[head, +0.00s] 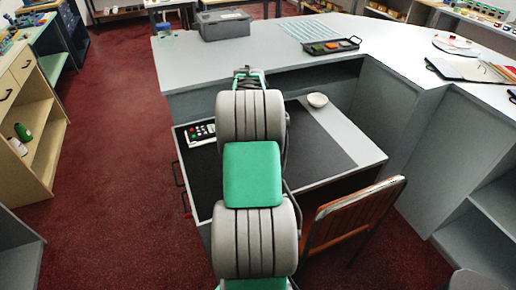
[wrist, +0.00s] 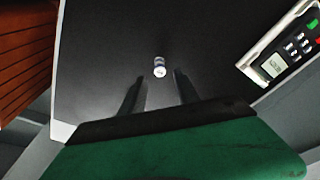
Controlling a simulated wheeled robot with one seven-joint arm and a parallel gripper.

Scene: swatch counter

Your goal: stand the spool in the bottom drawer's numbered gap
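A small white-and-blue cylinder, which looks like the spool (wrist: 160,66), stands on the dark mat (wrist: 100,45) in the wrist view. My gripper (wrist: 158,76) is open, with its two dark fingers apart and nothing between them. The spool shows just past the fingertips, roughly centred; the distance to it is hard to tell. In the head view my arm covers the middle of the desk and hides the spool and the fingers. Two drawer handles, one dark (head: 177,173) and one red (head: 186,205), are on the desk's left side. The drawer interior and numbered gap are not visible.
A keypad device (head: 202,133) lies at the desk's back left. A white bowl (head: 317,100) sits at the back right. A wooden chair (head: 350,215) stands close at the desk's right. A grey counter (head: 270,55) closes off the back. Red carpet (head: 115,140) is clear at left.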

